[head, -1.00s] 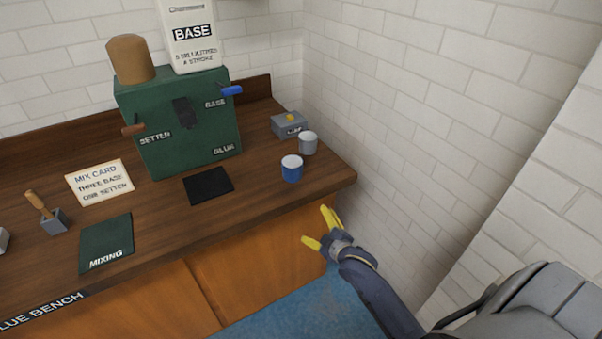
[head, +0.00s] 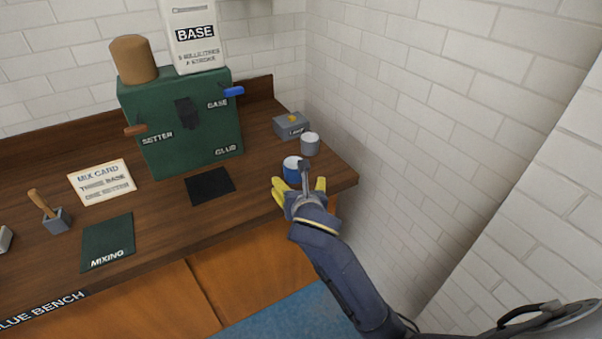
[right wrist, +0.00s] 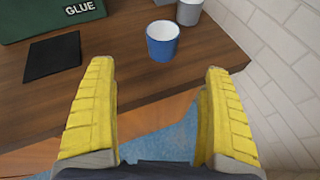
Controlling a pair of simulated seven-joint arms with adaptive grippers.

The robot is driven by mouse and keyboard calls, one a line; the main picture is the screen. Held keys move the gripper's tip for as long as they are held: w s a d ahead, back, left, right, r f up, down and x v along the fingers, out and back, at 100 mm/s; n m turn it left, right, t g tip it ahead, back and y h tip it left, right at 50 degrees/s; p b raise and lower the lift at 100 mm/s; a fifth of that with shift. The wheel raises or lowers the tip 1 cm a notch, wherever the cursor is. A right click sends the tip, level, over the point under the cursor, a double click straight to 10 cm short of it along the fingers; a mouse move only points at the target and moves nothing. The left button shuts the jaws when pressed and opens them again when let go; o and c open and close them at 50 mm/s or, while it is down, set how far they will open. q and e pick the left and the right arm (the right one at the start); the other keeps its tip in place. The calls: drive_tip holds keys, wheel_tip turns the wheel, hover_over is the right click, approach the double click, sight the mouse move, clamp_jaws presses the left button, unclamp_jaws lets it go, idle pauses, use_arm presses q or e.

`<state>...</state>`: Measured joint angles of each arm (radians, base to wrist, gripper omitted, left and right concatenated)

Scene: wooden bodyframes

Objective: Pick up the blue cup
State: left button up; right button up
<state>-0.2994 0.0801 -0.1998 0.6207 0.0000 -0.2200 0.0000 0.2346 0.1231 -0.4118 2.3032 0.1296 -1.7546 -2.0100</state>
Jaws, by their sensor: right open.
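The blue cup (head: 291,172) stands upright near the right front of the wooden bench, white inside and blue below. In the head view my right gripper partly covers it. It also shows whole in the right wrist view (right wrist: 162,44), ahead of the fingers and about midway between them. My right gripper (head: 299,186) is open and empty, with yellow fingers spread wide at the bench's front edge. The fingers point toward the cup and do not reach around it. My left gripper is not in view.
A black mat (head: 210,186) and the green dispenser (head: 185,125) are to the left. The white brick wall (head: 400,130) bounds the right side.

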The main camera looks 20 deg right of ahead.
approach(293, 163)
drive_tip(key=shift+n, duration=0.4)
drive_tip(key=x, duration=0.7)
drive_tip(key=shift+f, duration=0.1)
drive_tip(key=shift+s, duration=0.1)
drive_tip(key=c, duration=1.4)
